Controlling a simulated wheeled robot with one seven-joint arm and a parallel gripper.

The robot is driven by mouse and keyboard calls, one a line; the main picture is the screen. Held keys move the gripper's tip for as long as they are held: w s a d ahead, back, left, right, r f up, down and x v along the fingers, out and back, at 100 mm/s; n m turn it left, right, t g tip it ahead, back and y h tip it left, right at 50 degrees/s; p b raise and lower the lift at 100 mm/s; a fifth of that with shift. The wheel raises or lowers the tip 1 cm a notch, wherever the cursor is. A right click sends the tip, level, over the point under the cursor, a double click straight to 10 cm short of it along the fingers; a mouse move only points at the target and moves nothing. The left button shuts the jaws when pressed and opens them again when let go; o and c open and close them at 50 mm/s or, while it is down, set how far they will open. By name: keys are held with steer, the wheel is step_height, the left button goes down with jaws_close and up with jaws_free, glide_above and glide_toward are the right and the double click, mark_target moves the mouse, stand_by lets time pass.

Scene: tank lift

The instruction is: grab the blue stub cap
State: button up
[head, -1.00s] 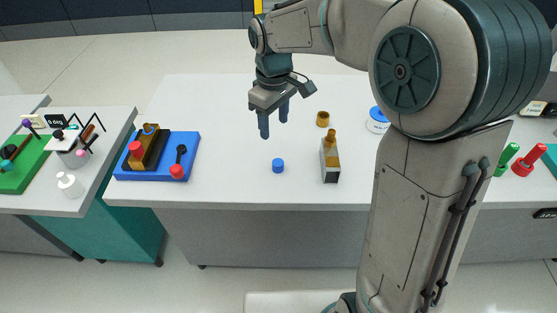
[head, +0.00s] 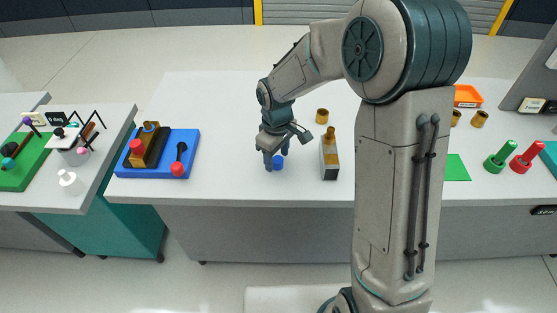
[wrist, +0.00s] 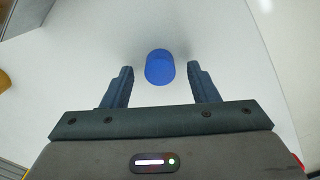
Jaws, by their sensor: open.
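The blue stub cap (head: 278,163) stands on the white table. My gripper (head: 276,161) is low over the table at the cap, and it partly hides the cap in the head view. In the wrist view the blue cap (wrist: 160,67) lies between the lines of the two fingers, just ahead of and level with their tips. My gripper (wrist: 160,75) is open there, with a gap on both sides of the cap.
A grey block with a brass fitting (head: 329,158) stands close to the right of the cap. A brass cap (head: 322,116) stands behind. A blue tray (head: 190,150) with a red-knobbed part lies to the left. The table front between them is clear.

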steer(key=shift+f, duration=0.3)
steer(key=c, duration=1)
steer(key=shift+r, duration=0.1)
